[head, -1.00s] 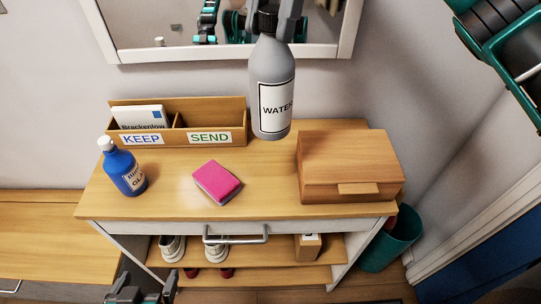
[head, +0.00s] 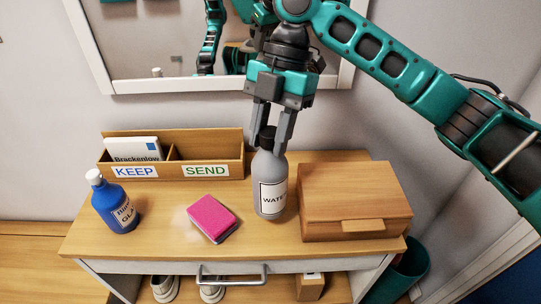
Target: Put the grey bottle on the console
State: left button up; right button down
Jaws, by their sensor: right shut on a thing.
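The grey bottle (head: 268,172), with a black cap and a white label reading "WATE...", is upright over the console (head: 160,235), between the pink sponge and the wooden box. Its base appears at or very near the console top; I cannot tell for certain that it touches. My right gripper (head: 278,138) comes down from above and is shut on the bottle's upper part around the cap. My left gripper is not in view.
A blue bottle (head: 116,205) stands at the console's left. A pink sponge (head: 212,216) lies mid-top. A wooden box (head: 355,198) is close on the grey bottle's right. A letter holder (head: 205,158) stands behind, below a mirror (head: 150,45).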

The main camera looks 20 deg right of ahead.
aim_at(270, 155)
notch_tip(270, 155, down, 4)
jog(key=shift+f, duration=0.2)
jog(key=c, duration=0.7)
grip_release()
jog(key=shift+f, duration=0.15)
jog(key=shift+c, duration=0.2)
